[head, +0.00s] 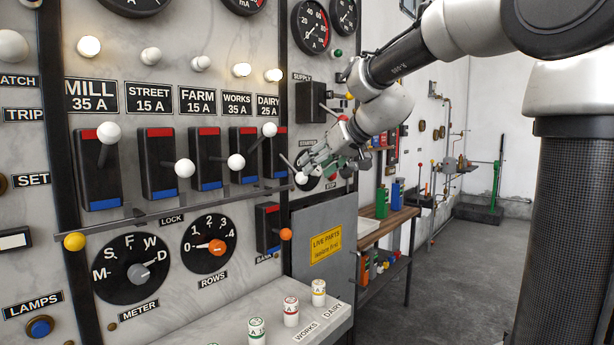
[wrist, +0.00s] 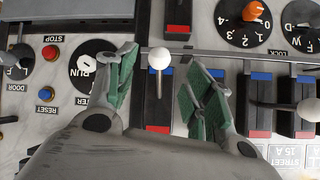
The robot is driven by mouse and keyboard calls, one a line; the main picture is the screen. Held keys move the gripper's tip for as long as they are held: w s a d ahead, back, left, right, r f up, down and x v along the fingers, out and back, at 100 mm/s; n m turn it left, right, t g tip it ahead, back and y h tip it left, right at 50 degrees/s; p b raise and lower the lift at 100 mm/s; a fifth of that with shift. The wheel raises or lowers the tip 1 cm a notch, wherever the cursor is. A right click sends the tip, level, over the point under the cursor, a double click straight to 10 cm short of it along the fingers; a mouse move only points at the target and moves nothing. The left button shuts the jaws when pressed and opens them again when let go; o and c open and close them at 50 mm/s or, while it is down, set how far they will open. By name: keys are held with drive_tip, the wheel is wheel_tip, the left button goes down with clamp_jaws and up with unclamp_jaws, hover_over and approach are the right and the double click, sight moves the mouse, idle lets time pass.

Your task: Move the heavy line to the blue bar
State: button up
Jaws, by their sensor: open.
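The line switches are black, each with a red bar on top and a blue bar below. The MILL 35 A switch (head: 98,180) has its white knob (head: 108,132) up near the red bar. The WORKS 35 A lever (head: 269,129) also points up. The STREET knob (head: 184,168), FARM knob (head: 236,161) and DAIRY knob (head: 301,178) sit lower. My gripper (head: 318,160), with green pads, is open at the DAIRY lever. In the inverted wrist view, the DAIRY knob (wrist: 159,58) shows between the open fingers (wrist: 160,70); I cannot tell contact. The WORKS lever is hidden there.
A rail (head: 160,213) runs below the switches. The BANK switch (head: 268,228) with an orange knob is under DAIRY. A grey box (head: 325,240) with a yellow sign projects at right. Fuses stand on a ledge (head: 225,325). Open floor (head: 450,270) lies right.

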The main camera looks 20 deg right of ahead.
drive_tip(key=shift+v, duration=1.8)
drive_tip(key=s+d+f+m+g+h, duration=0.1)
drive_tip(key=s+d+f, duration=0.2)
drive_tip(key=s+f, duration=0.3)
drive_tip(key=s+d+f+m+g+h, duration=0.1)
drive_tip(key=s+d+f, duration=0.3)
drive_tip(key=s, duration=1)
drive_tip(key=s+d+f+m+g+h, duration=0.1)
drive_tip(key=s+d+f+g+h, duration=0.2)
drive_tip(key=s+f, duration=0.5)
drive_tip(key=shift+s+d, duration=0.3)
drive_tip(key=shift+s, duration=0.8)
